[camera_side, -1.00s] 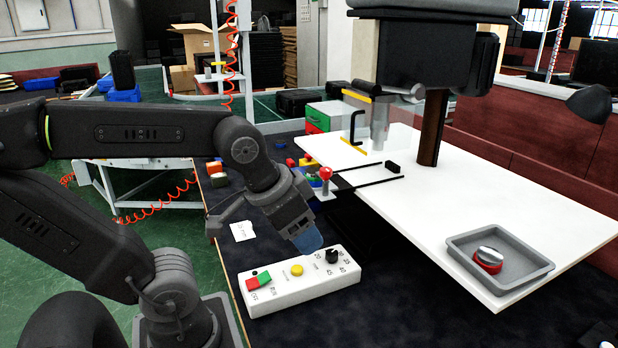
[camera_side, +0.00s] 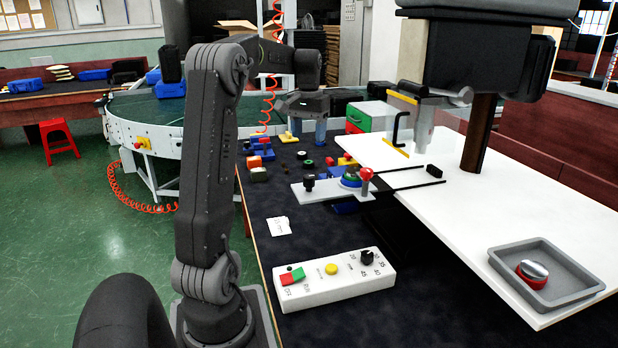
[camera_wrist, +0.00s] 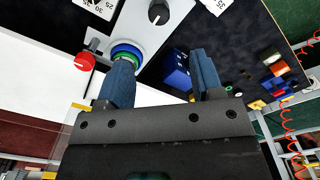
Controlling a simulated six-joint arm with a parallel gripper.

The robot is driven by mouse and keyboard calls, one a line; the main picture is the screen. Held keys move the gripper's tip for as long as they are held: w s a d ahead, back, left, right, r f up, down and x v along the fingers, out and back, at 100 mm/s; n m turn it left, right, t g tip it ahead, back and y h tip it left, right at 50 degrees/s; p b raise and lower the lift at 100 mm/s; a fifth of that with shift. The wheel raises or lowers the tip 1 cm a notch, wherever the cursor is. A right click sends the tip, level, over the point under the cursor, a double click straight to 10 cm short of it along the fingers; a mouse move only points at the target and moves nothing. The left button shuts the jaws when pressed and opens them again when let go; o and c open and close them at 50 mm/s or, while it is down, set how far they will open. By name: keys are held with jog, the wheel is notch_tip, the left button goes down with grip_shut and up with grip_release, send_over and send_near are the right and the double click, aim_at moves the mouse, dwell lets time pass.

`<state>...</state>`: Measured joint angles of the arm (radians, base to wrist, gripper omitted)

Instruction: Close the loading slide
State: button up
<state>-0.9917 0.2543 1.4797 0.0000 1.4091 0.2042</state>
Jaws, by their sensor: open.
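The loading slide (camera_side: 320,193) is a flat pale grey plate drawn out to the left of the white table (camera_side: 540,195), in line with two black rails (camera_side: 408,189). It carries a black knob (camera_side: 308,182), a blue-and-green round part (camera_side: 350,179) and a red ball handle (camera_side: 366,174). My gripper (camera_side: 308,132) is open and empty, with blue fingers pointing down, beyond and above the slide. In the wrist view, the slide plate (camera_wrist: 146,28), its black knob (camera_wrist: 158,13) and red ball (camera_wrist: 85,61) show past my fingertips (camera_wrist: 161,57), which look apart from the knob.
A white control box (camera_side: 318,288) with a red-green switch, yellow button and black dial lies in front. Several coloured blocks lie on the dark mat behind the slide. A clamp-like fixture (camera_side: 425,115) stands over the table. A grey tray (camera_side: 560,307) sits at right.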

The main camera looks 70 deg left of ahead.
aim_at(309, 176)
notch_tip(309, 176, down, 13)
jog(key=shift+d+f, duration=0.1)
dwell(0.3)
jog(key=shift+c, duration=0.2)
grip_shut()
dwell(0.3)
